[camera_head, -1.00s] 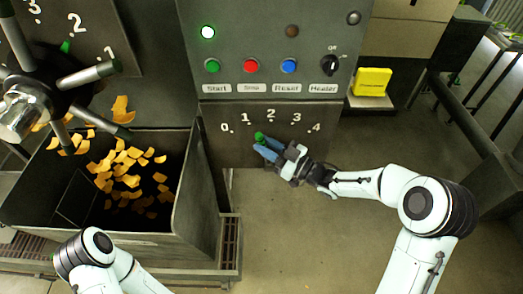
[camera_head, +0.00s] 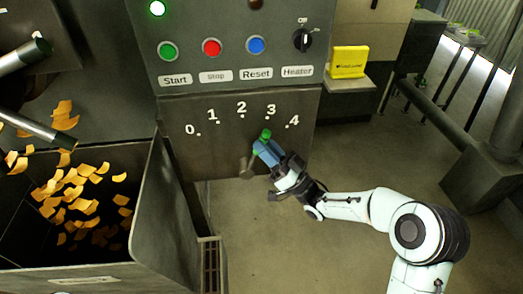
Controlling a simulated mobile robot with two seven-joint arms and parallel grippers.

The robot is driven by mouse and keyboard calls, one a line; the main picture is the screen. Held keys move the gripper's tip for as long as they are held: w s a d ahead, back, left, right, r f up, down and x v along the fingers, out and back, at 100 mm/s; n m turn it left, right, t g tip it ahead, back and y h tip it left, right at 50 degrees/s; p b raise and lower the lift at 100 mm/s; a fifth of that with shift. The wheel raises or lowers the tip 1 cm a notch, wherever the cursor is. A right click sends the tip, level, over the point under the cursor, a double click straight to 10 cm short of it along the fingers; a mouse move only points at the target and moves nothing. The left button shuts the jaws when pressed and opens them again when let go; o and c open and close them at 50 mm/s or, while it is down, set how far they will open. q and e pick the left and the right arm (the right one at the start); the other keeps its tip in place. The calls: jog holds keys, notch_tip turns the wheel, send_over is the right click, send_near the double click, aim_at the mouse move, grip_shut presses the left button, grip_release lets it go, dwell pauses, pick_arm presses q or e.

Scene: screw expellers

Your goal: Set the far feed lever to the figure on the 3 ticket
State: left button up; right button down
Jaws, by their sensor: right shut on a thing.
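A feed lever with a green knob (camera_head: 266,134) stands at a dial plate (camera_head: 185,155) marked 0 to 4 under the button panel. The knob is just below the figure 3 (camera_head: 270,110), to the right of the 2. My right gripper (camera_head: 266,150) is shut on the lever just below the knob, its blue fingers covering part of the shaft. My left gripper is out of view. No ticket with a 3 can be made out.
The button panel (camera_head: 228,58) has green, red and blue buttons and a Heater knob. A yellow box (camera_head: 349,62) sits on a shelf. Floor right of the bin is clear.

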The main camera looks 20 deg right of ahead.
dwell(0.4)
jog(key=c, duration=1)
grip_release()
jog(key=shift+o, duration=0.2)
jog(key=shift+d, duration=0.1)
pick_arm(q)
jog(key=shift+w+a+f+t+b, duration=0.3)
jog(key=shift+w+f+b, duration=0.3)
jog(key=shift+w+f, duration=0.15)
pick_arm(e)
jog(key=v, duration=1.3)
jog(key=shift+s+f, duration=0.15)
jog(key=shift+f, duration=0.05)
jog(key=shift+f, duration=0.1)
